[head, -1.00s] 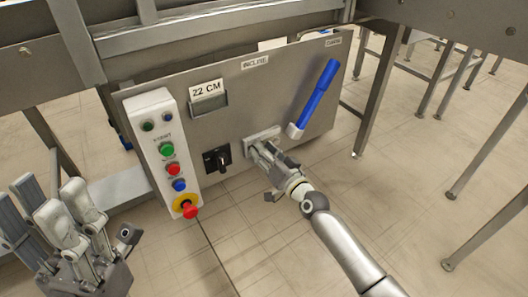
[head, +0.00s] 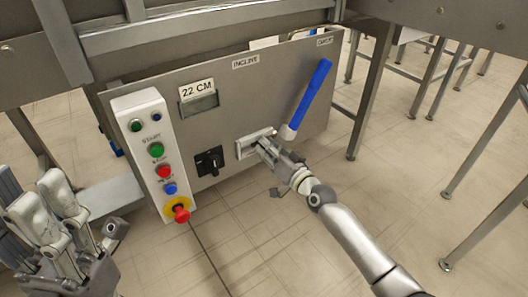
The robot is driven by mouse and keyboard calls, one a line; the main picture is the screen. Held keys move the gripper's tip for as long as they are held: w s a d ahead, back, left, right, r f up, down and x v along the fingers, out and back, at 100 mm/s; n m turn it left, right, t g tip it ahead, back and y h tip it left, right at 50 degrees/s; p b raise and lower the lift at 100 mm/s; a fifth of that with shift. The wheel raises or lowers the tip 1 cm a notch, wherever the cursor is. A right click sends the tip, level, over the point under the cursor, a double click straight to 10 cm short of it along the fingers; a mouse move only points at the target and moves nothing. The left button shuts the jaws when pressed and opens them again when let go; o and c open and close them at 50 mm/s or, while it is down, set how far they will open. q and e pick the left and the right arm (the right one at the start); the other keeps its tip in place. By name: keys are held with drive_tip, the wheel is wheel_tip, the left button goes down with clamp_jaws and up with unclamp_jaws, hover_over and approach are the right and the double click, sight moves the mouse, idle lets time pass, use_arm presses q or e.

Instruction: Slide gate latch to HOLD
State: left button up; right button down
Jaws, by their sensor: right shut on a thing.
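The gate latch is on a pale slotted plate (head: 243,150) on the front of the grey control panel, right of the black rotary switch. My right gripper (head: 264,147) is at the right part of this plate and is shut on the latch. Its fingers hide the latch's knob and the right end of the slot, so I cannot read any HOLD mark. My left gripper (head: 45,208) is at the lower left, away from the panel, open and empty.
A blue lever (head: 312,93) with a white base rises just above my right gripper. A white button box (head: 147,110) with a red stop knob and the black rotary switch (head: 210,161) are to the left. The floor in front is clear.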

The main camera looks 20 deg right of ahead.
drive_tip(key=shift+d, duration=0.2)
drive_tip(key=c, duration=1.3)
unclamp_jaws()
drive_tip(key=shift+d, duration=0.1)
drive_tip(key=v, duration=1.2)
